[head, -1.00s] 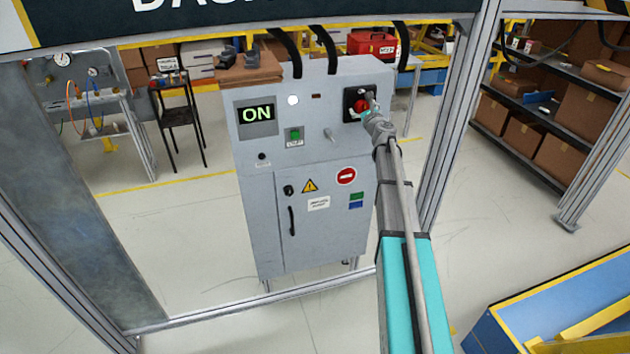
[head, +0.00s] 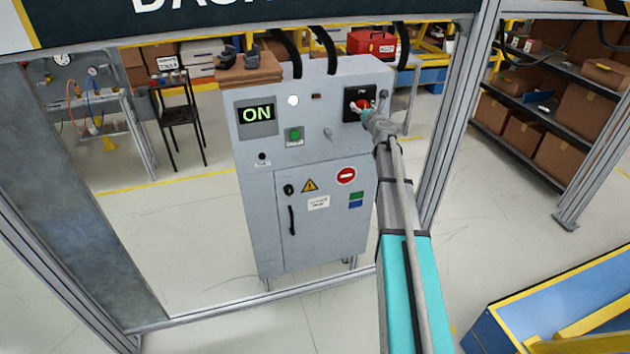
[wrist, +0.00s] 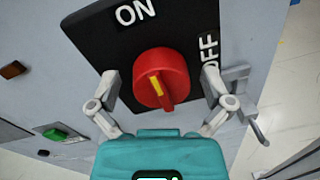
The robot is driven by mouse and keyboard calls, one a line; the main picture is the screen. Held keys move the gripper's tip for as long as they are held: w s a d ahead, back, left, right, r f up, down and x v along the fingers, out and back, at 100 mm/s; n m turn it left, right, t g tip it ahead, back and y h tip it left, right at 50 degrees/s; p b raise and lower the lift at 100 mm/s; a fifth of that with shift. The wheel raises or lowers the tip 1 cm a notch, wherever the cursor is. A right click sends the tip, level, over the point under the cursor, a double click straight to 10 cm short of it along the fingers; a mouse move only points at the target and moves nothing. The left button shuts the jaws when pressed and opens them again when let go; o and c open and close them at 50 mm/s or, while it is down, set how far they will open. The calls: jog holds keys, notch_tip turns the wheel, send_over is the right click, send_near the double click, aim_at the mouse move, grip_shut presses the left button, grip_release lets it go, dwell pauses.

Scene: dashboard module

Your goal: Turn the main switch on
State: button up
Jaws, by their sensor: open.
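The main switch is a red rotary knob (wrist: 163,79) on a black plate (wrist: 100,40) marked ON at the top and OFF at the right in the wrist view. The yellow mark on the knob is at the end of its ridge toward ON. In the head view the red knob (head: 361,104) is at the cabinet's upper right, partly covered by my gripper (head: 362,108). My gripper (wrist: 160,82) is open, with one finger on each side of the knob. Whether the fingers touch it cannot be told. The cabinet's display (head: 257,114) reads ON.
The grey cabinet (head: 262,210) also carries a green button (head: 294,136) and a door handle (head: 292,220). A metal hook-like handle (wrist: 240,95) sticks out near the right finger in the wrist view. Frame posts (head: 465,110) stand on both sides of the cabinet.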

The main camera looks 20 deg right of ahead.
jog(key=s, duration=1.4)
jog(key=s+a+f+n+g+y, duration=0.2)
jog(key=a+f+n+g, duration=0.1)
jog(key=a+n, duration=0.4)
jog(key=s+a+f+n+g+y, duration=0.2)
jog(key=s+a+f+n+g, duration=0.1)
jog(key=a+n, duration=0.5)
jog(key=s+a+f+n+g+y, duration=0.2)
jog(key=s+a+f+n, duration=0.1)
jog(key=a+n, duration=0.5)
jog(key=shift+s+a+f+g+y, duration=0.3)
jog(key=shift+f+g+y, duration=0.1)
jog(key=shift+f, duration=0.4)
jog(key=s+a+f+n+g+h, duration=0.1)
jog(key=s+f+n+g+h, duration=0.2)
jog(key=s+n, duration=0.5)
jog(key=s+a+f+n+g+h, duration=0.2)
jog(key=s+f+n+g, duration=0.3)
jog(key=s+n, duration=0.3)
jog(key=s+g+h, duration=0.1)
jog(key=s, duration=0.2)
jog(key=shift+a, duration=0.3)
